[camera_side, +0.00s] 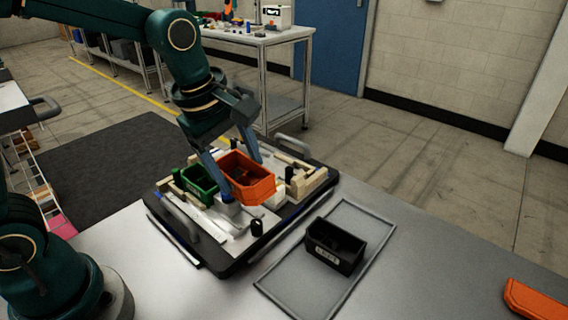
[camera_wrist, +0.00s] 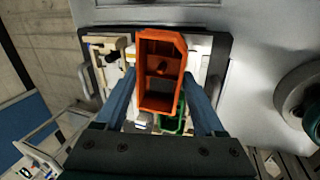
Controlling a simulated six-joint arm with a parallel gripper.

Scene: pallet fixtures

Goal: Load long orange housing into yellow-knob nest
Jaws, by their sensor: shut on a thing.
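The long orange housing (camera_side: 250,188) is an open box with inner features, held tilted above the pallet. It also shows in the wrist view (camera_wrist: 160,68), between the fingers. My gripper (camera_side: 240,176) is shut on its sides, with one blue finger along each side in the wrist view (camera_wrist: 160,85). The dark-rimmed pallet (camera_side: 222,270) lies below, with pale blocks (camera_side: 308,183) forming nests at its right. I cannot make out a yellow knob; the housing and fingers hide the middle of the pallet.
A green housing (camera_side: 198,186) sits at the pallet's left. A black labelled box (camera_side: 335,248) stands inside a grey outlined area (camera_side: 288,303) on the table. Another orange part (camera_side: 535,300) lies at the right edge. The pallet has raised handles (camera_side: 292,145). Bare table lies at right.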

